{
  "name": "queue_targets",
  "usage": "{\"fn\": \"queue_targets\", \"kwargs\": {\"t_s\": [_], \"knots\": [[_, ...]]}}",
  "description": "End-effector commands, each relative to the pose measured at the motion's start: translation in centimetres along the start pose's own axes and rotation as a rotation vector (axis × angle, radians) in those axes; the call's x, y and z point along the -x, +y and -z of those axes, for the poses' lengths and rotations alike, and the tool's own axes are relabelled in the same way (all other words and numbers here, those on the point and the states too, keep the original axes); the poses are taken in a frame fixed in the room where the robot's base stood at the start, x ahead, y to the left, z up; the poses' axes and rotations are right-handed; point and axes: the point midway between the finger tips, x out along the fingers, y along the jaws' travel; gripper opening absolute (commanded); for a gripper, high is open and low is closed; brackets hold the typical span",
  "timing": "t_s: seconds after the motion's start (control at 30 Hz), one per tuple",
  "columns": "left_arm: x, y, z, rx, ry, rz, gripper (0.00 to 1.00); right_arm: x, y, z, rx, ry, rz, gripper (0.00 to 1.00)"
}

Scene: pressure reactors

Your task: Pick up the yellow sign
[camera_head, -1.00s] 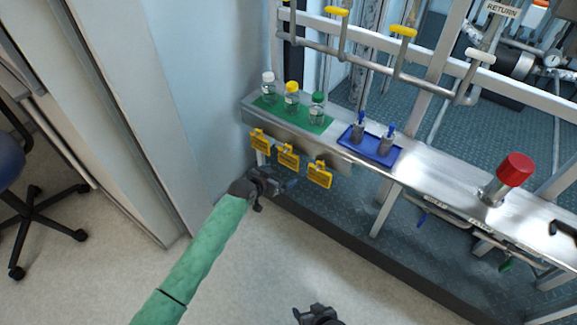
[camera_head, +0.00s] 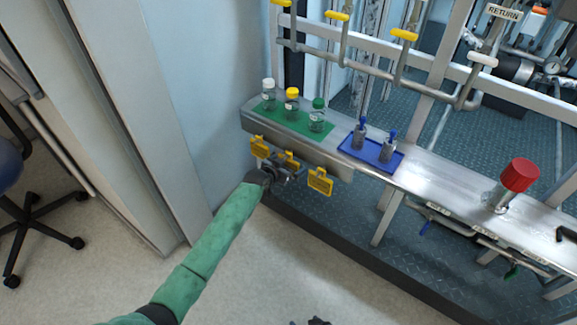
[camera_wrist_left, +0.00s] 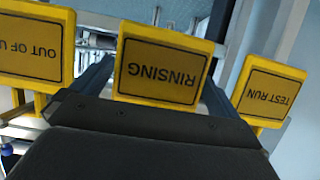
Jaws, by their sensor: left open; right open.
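Three yellow signs hang in a row on the front of the metal shelf. In the head view they are the left sign (camera_head: 259,146), the middle sign (camera_head: 291,159), partly hidden by my gripper, and the right sign (camera_head: 320,181). In the left wrist view their text is upside down: "OUT OF U…" (camera_wrist_left: 30,48), cut off at the edge, "RINSING" (camera_wrist_left: 160,66) in the centre and "TEST RUN" (camera_wrist_left: 268,92). My left gripper (camera_head: 287,174) is open, its fingers to either side of the RINSING sign. My right gripper (camera_head: 314,321) barely shows at the bottom edge.
On the shelf (camera_head: 442,182), a green mat (camera_head: 270,118) bears three bottles and a blue tray (camera_head: 385,163) holds two small bottles. A red-capped fitting (camera_head: 518,176) stands to the right. Yellow-handled pipes run above. The floor in front is clear.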

Motion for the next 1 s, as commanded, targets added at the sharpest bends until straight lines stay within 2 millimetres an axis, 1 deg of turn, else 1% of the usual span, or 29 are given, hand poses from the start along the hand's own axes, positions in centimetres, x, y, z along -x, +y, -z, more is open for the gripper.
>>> {"fn": "queue_targets", "kwargs": {"t_s": [0.07,0.27,0.3,0.37,0.4,0.47,0.73,0.87,0.93,0.97,1.0], "knots": [[-0.3,0.0,0.0,0.000,-0.001,0.000,1.00,0.0,0.0,0.0,0.000,0.000,0.000,0.65],[-0.3,0.0,-0.1,-0.001,-0.001,0.000,1.00,0.0,-0.1,0.0,-0.001,0.001,0.001,0.65],[-0.3,0.0,-0.1,-0.001,-0.001,0.000,0.96,0.0,-0.1,0.0,-0.001,0.001,0.001,0.65],[-0.3,0.0,-0.1,0.000,-0.001,0.000,0.84,0.0,-0.1,0.0,-0.001,0.001,0.001,0.65],[-0.3,0.0,-0.1,0.000,-0.001,0.000,0.76,0.0,-0.1,0.0,-0.001,0.001,0.001,0.65],[-0.3,0.0,-0.1,0.000,-0.001,0.000,0.67,0.0,-0.1,0.0,-0.001,0.000,0.001,0.65],[-0.3,0.0,0.1,0.000,-0.001,0.000,0.66,0.0,-0.1,0.0,-0.001,-0.001,0.000,0.65],[0.1,0.0,0.9,0.000,0.001,-0.001,0.66,0.1,0.0,0.0,-0.001,-0.001,0.000,0.65],[0.4,0.0,1.6,-0.001,0.000,0.000,0.66,0.1,0.0,0.0,-0.001,-0.001,0.000,0.65],[1.0,-0.1,0.9,-0.001,-0.003,0.000,0.67,0.1,0.0,0.0,-0.001,-0.001,0.000,0.65],[1.8,-0.1,0.6,-0.001,-0.003,0.001,0.63,0.1,0.0,0.0,-0.001,-0.001,0.000,0.65]]}}
